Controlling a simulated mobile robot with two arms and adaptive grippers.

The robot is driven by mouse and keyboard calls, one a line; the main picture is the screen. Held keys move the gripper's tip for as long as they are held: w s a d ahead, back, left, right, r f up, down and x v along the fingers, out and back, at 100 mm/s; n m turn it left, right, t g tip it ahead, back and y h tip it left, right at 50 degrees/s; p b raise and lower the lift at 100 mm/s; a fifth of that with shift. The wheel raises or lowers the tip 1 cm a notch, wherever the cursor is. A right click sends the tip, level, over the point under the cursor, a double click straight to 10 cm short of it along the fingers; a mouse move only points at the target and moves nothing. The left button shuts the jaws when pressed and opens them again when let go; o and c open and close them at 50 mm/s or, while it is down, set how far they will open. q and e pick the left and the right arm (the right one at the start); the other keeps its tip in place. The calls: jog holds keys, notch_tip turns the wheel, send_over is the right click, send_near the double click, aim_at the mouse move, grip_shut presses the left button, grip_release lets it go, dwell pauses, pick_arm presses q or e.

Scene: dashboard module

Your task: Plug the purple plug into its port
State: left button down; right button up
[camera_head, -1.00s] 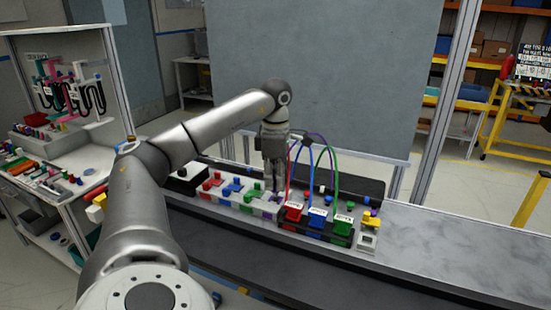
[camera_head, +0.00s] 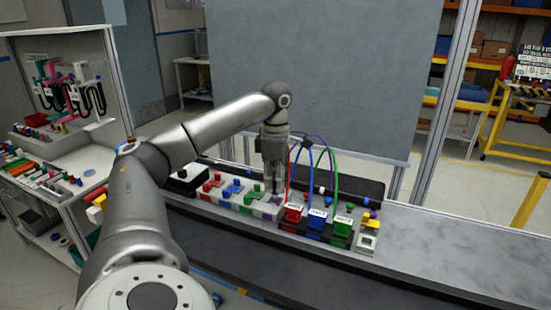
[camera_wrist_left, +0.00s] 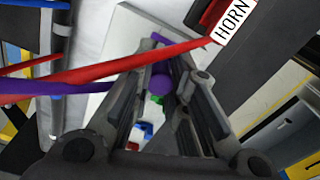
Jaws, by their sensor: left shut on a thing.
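My left gripper (camera_head: 275,190) points down over the row of coloured parts on the bench. Its fingers are shut on a purple piece, the purple plug (camera_wrist_left: 161,84), which shows between them in the left wrist view. The fingers hide much of it. A purple block (camera_head: 268,218) sits in the pale module (camera_head: 232,207) just below the gripper. I cannot tell whether the plug touches a port. A purple cable (camera_wrist_left: 30,87) crosses the left of the wrist view. My right gripper is not in view.
Red (camera_head: 293,213), blue (camera_head: 317,219) and green (camera_head: 343,225) labelled connectors stand just right of the gripper, with looping cables close to it. A red cable (camera_wrist_left: 130,63) crosses the wrist view. The bench surface (camera_head: 470,248) at the right is clear.

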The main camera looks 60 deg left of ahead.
pick_arm(q)
jog(key=shift+f+b, duration=0.65)
jog(key=shift+f, duration=0.75)
jog(key=c, duration=1.3)
grip_release()
jog(key=shift+c, duration=0.2)
jog(key=shift+r, duration=0.1)
notch_tip(320, 180, up, 9)
jog(key=shift+f, duration=0.15)
jog(key=shift+w+d+r, duration=0.1)
jog(key=shift+r, duration=1.45)
